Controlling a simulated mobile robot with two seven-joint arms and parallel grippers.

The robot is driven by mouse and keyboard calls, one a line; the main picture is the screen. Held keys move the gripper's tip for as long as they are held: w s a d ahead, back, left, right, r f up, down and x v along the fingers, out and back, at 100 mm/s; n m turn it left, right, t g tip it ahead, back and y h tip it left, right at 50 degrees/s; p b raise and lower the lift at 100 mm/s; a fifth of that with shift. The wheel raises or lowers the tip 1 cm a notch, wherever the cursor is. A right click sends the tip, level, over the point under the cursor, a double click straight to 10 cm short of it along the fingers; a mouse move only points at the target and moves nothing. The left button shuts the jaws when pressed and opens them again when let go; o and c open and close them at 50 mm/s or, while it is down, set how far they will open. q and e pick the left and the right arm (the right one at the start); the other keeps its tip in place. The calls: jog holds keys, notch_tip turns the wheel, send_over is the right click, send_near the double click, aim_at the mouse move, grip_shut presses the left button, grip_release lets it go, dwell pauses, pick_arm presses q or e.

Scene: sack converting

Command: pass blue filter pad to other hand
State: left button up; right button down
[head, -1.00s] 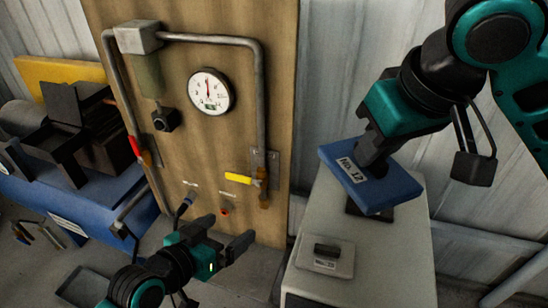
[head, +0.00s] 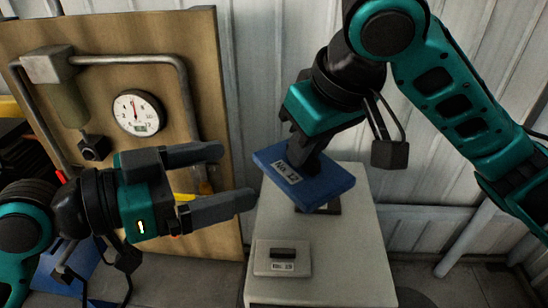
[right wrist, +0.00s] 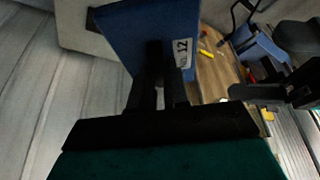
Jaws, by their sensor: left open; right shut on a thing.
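The blue filter pad (head: 325,187) is a flat blue slab with a white "No. 12" label. My right gripper (head: 301,158) is shut on it and holds it above the grey cabinet, slightly tilted. The pad also shows in the right wrist view (right wrist: 125,32), with the fingers across its near edge. My left gripper (head: 236,176) is open and empty, just left of the pad, its fingers pointing right towards it. A gap remains between its fingertips and the pad. The left gripper also shows at the right of the right wrist view (right wrist: 262,94).
A wooden panel (head: 85,105) with a gauge (head: 139,113) and pipes stands behind my left arm.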

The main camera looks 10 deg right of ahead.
aim_at(289, 167)
pick_arm(q)
jog(key=x, duration=0.9)
jog(key=shift+w+d, duration=0.15)
jog(key=shift+d, duration=0.25)
jog(key=shift+w+d+f, duration=0.15)
jog(key=shift+d, duration=0.3)
jog(key=shift+c, duration=0.3)
jog(key=shift+f, duration=0.2)
jog(key=c, duration=1)
pick_arm(e)
jog(key=shift+r, duration=0.1)
pick_arm(q)
jog(key=shift+w, duration=0.1)
jog(key=shift+c, duration=0.2)
pick_arm(e)
jog(key=c, duration=1.5)
grip_release()
pick_arm(q)
jog(key=shift+r, duration=0.2)
pick_arm(e)
jog(key=o, duration=0.5)
